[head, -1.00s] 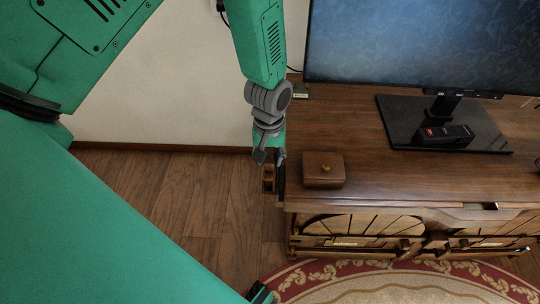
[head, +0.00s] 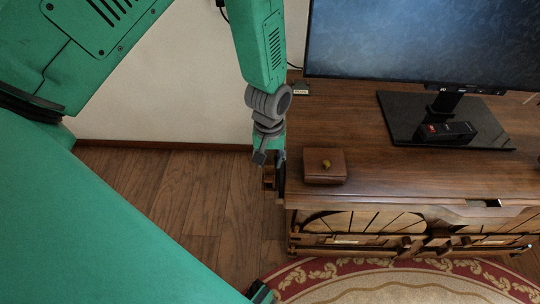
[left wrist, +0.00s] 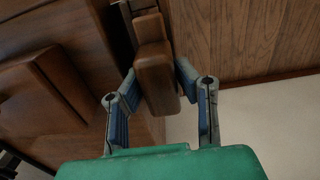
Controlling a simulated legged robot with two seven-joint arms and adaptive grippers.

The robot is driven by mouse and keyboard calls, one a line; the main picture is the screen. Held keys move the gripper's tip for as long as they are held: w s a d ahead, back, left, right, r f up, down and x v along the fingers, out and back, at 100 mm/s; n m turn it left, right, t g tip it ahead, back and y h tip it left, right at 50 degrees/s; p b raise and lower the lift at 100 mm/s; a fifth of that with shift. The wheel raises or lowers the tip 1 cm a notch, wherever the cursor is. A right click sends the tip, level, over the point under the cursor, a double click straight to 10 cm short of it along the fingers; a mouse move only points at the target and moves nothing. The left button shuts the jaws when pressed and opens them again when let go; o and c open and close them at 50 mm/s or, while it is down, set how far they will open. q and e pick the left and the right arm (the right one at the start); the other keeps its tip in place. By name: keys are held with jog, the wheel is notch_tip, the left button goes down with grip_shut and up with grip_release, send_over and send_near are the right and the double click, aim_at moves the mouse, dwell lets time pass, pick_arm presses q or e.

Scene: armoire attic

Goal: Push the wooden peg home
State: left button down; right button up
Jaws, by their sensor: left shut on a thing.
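The wooden peg (left wrist: 157,75) is a brown block with rounded edges in the left wrist view. It sits between the two blue-grey fingers of my left gripper (left wrist: 155,95), which is shut on it. In the head view my left gripper (head: 270,162) points down at the left end of the wooden cabinet (head: 380,180). A brown wooden piece (head: 269,180), seemingly the peg, shows just below the fingers there, partly hidden. How far the peg is in cannot be told. My right gripper cannot be made out.
A small brown box (head: 324,177) with a brass-coloured knob stands on the cabinet top close to the gripper. A television (head: 430,45) on a black stand (head: 488,135) is further right, with a remote (head: 445,132). Open floor (head: 180,195) lies left; a patterned rug (head: 390,287) is in front.

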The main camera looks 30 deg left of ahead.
pick_arm(q)
jog(key=shift+f+b, duration=0.35)
jog(key=shift+f, duration=0.45)
jog(key=c, duration=1.1)
grip_release()
jog(key=shift+c, duration=0.2)
jog(key=shift+r, duration=0.2)
notch_tip(320, 180, up, 12)
jog(key=shift+f, duration=0.1)
jog(key=shift+f, duration=0.1)
